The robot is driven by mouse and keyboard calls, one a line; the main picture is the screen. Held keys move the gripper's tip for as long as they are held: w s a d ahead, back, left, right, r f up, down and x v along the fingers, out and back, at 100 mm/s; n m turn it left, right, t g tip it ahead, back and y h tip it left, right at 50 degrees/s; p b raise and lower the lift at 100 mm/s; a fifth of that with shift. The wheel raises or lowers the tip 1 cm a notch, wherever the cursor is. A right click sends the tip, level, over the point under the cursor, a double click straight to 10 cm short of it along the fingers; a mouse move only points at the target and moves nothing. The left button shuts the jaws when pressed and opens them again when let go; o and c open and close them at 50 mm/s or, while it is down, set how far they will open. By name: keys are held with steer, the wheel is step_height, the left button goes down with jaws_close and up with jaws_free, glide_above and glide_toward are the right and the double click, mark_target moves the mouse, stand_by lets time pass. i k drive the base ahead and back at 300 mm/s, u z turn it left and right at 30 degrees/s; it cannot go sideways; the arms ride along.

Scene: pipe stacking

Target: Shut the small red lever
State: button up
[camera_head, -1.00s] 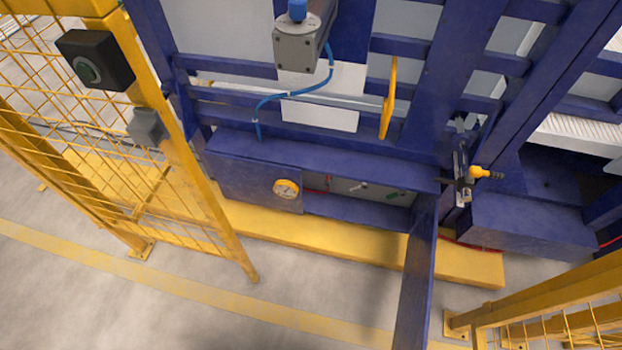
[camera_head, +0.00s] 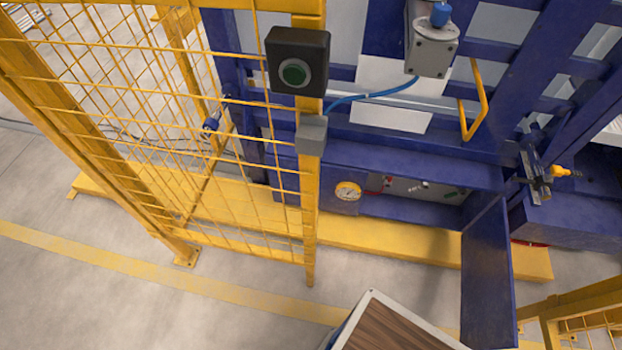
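A small red part (camera_head: 387,182), likely the red lever, shows inside the recessed opening of the low blue box (camera_head: 345,160). It is too small to tell whether it is open or shut. A thin red line leads to its left side. A round yellow-rimmed gauge (camera_head: 348,191) sits to its left, and a small green part (camera_head: 451,194) sits to its right on the same grey panel (camera_head: 410,187). A blue door-like panel (camera_head: 487,270) juts forward at the right end of the opening. My gripper is not in view.
A yellow mesh fence (camera_head: 230,160) stands at the left, with a black button box (camera_head: 297,61) on its post. A wood-topped surface with a pale rim (camera_head: 371,293) enters at the bottom. Open floor (camera_head: 200,320) lies at the lower left. Another yellow fence (camera_head: 570,320) is at the lower right.

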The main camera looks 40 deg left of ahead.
mark_target(387, 183)
steer(key=u, duration=0.75)
steer(key=i, duration=0.5)
steer(key=k, duration=0.8)
